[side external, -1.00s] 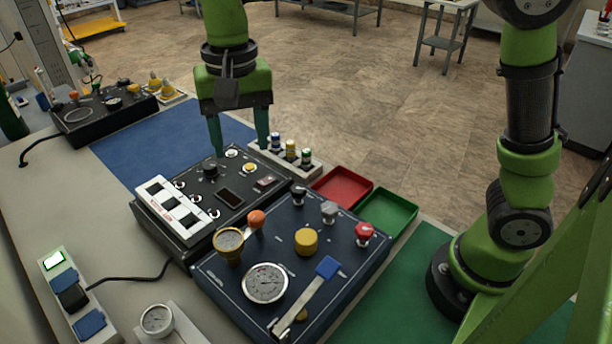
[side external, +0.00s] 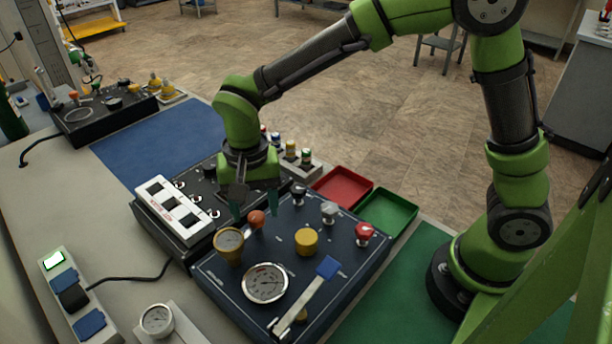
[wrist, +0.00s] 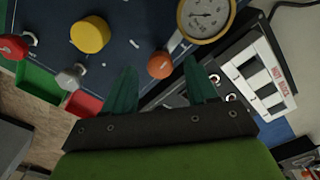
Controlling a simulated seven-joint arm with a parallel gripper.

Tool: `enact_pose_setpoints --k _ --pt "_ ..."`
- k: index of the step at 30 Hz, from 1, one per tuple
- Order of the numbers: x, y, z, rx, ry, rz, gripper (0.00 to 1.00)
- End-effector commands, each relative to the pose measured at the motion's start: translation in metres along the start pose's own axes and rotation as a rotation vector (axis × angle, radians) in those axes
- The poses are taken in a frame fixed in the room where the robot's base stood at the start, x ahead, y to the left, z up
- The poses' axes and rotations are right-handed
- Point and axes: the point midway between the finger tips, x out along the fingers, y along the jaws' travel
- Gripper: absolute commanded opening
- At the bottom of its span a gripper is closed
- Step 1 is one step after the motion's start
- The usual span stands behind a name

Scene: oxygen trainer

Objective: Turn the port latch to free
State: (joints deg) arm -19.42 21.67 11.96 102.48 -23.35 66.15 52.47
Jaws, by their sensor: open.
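The dark blue panel (side external: 335,240) carries several controls. None is clearly labelled as the port latch. An orange ball knob (side external: 257,219) stands next to a yellow-rimmed gauge (side external: 228,241); both also show in the wrist view, the orange knob (wrist: 160,66) and the gauge (wrist: 206,14). My gripper (side external: 254,210) is open above the panel's back left edge, close to the orange knob. In the wrist view my gripper (wrist: 158,74) has its two teal fingers apart, with the orange knob showing between their tips and nothing held.
A yellow knob (side external: 306,241), grey knob (side external: 329,209), red knob (side external: 365,231) and large gauge (side external: 266,283) share the panel. A black box with a white switch strip (side external: 173,207) adjoins it at left. Red (side external: 343,184) and green (side external: 388,209) trays stand behind.

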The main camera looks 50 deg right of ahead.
Motion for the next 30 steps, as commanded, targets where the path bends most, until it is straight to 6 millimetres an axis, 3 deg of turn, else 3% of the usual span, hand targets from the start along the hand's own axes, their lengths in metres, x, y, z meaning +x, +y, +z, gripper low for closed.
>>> enact_pose_setpoints --k 6,14,25,30 --pt "0.0142 0.0002 0.0004 0.000 -0.001 0.000 0.57" --pt "0.0147 0.0000 0.0002 0.000 -0.001 -0.001 0.57" --pt "0.0142 0.0000 0.0001 0.000 0.000 -0.001 0.01" --pt "0.0141 0.0000 0.0001 -0.009 0.000 -0.001 0.01"
